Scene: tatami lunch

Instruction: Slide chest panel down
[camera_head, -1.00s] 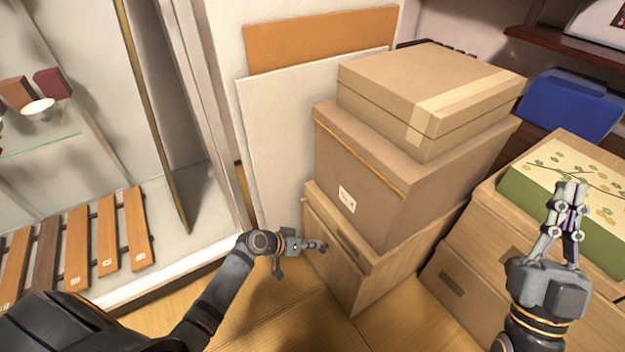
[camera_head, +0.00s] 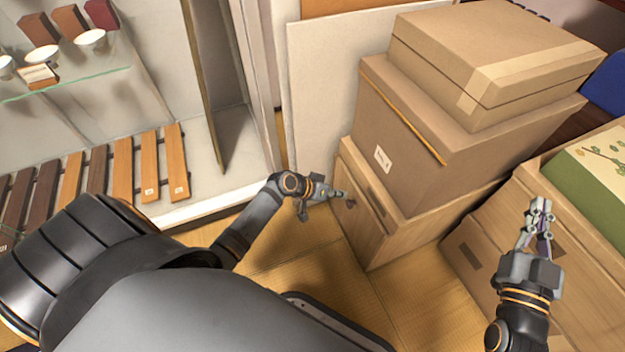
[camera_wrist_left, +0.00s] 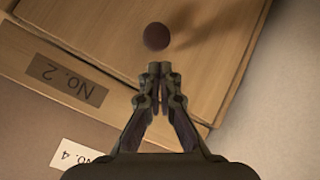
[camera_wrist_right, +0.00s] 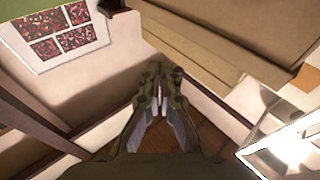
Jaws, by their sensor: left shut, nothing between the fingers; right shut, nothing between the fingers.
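The wooden chest (camera_head: 362,228) stands on the tatami at the bottom of a stack of boxes. A small dark round knob (camera_head: 351,203) sits on its front panel. In the left wrist view the knob (camera_wrist_left: 156,36) shows just beyond my left fingertips, on a plain wooden panel (camera_wrist_left: 105,28). My left gripper (camera_head: 343,194) is shut and empty beside the knob; I cannot tell whether it touches it. My right gripper (camera_head: 540,212) is shut and empty in front of the boxes at the right. In the left wrist view a "No. 2" label (camera_wrist_left: 66,80) shows on the wood.
A brown box (camera_head: 405,150) and a lidded box (camera_head: 500,60) are stacked on the chest. A green patterned box (camera_head: 600,165) lies on more boxes at the right. A shelf unit with a glass shelf (camera_head: 70,85) and wooden slats stands left. Tatami (camera_head: 310,265) is open in front.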

